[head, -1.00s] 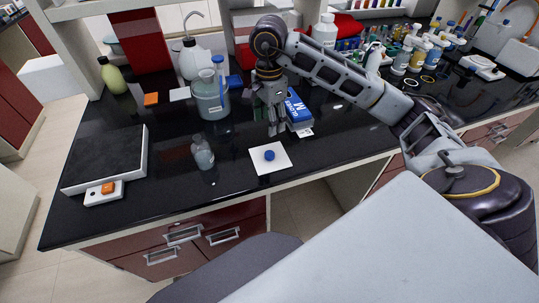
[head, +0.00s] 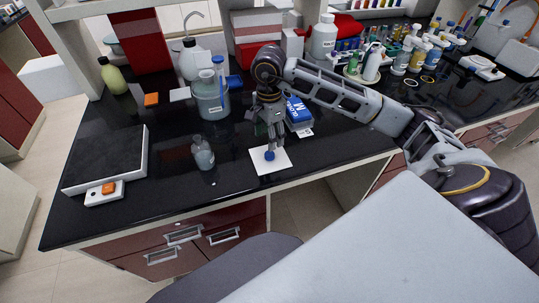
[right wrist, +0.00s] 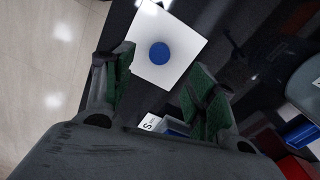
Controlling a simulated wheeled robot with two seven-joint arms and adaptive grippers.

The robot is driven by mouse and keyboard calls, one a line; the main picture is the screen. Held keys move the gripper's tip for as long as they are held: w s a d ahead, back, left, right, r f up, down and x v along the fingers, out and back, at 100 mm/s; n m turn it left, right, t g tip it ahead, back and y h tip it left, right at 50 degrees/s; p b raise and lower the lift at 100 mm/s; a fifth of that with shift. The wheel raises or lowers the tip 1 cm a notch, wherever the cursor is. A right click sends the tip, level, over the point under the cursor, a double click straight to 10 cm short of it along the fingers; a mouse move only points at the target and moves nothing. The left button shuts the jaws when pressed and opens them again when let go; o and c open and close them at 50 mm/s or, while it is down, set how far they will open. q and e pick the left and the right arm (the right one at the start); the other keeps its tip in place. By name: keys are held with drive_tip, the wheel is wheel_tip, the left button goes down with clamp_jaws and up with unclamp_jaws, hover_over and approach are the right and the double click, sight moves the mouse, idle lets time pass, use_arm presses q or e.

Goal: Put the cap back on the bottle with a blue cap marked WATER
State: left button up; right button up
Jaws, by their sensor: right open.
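The blue cap (head: 269,155) lies on a white square sheet (head: 283,163) near the bench's front edge. In the right wrist view the cap (right wrist: 160,53) sits ahead of the fingers, in line with the gap between them. My right gripper (head: 272,142) is open and empty, its fingers pointing down just above the cap; its fingers also show in the right wrist view (right wrist: 165,85). A small clear bottle without a cap (head: 203,155) stands upright on the black bench, left of the sheet. Its label is too small to read. My left gripper is not in view.
A large beaker (head: 211,98) stands behind the bottle. A blue box (head: 299,113) lies behind the sheet, close to my right gripper. A dark flat-topped device (head: 107,157) is at left. Bare bench lies between bottle and sheet.

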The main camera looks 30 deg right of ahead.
sight(269, 154)
drive_tip(key=shift+f, duration=1.35)
drive_tip(key=shift+a+f+p, duration=0.1)
drive_tip(key=shift+f+p, duration=0.45)
drive_tip(key=shift+f, duration=2.05)
drive_tip(key=c, duration=0.8)
